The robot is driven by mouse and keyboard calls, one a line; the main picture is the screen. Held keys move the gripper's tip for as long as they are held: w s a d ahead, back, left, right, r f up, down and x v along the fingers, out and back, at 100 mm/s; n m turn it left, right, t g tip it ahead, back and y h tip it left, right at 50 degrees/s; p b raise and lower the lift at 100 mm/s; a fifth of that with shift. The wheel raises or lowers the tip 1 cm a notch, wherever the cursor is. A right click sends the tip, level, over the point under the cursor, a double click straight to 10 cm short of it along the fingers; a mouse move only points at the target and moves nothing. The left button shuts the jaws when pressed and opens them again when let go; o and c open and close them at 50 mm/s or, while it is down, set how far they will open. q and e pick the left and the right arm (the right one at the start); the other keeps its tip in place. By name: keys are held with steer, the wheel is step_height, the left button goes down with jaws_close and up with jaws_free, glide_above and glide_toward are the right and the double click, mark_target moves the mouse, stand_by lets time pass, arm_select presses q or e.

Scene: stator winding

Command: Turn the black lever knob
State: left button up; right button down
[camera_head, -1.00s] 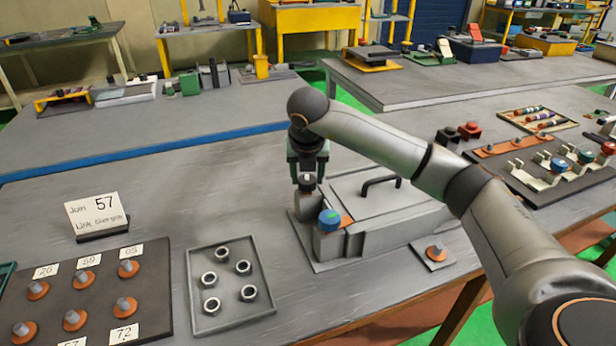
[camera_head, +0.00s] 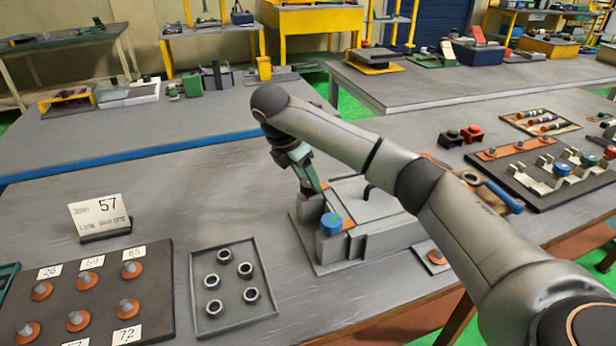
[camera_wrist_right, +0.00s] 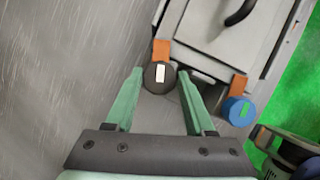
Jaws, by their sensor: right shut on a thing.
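The black lever knob (camera_wrist_right: 160,84) shows in the right wrist view as a dark round top with a pale mark, beside an orange tab. My right gripper (camera_wrist_right: 160,78) has its two green fingers on either side of it and is shut on it. A blue knob (camera_head: 331,222) stands close by on the box's front corner. My left gripper is not in view.
A tray of metal rings (camera_head: 262,305), a dark board with numbered orange pegs (camera_head: 160,262) and a "57" card (camera_head: 98,214) lie at the left. A black handle arches over the box lid.

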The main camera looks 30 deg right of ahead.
steer(key=shift+w+r+m+g, duration=0.1)
steer(key=shift+r+m+g, duration=0.1)
steer(key=shift+m, duration=0.4)
steer(key=shift+w+r+m+g, duration=0.1)
steer(key=shift+r+m+g, duration=0.1)
steer(key=shift+m, duration=0.4)
steer(key=shift+d, duration=0.1)
steer(key=c, duration=0.6)
jaws_free()
steer(key=o, duration=0.4)
steer(key=shift+s+f, duration=0.1)
steer(key=shift+f, duration=0.1)
steer(key=shift+c, duration=0.2)
steer(key=p+v, duration=0.3)
steer(key=v, duration=0.9)
steer(key=shift+a+r+p, duration=0.2)
steer(key=shift+r+p, duration=0.05)
steer(key=shift+p, duration=0.1)
steer(key=shift+f, duration=0.1)
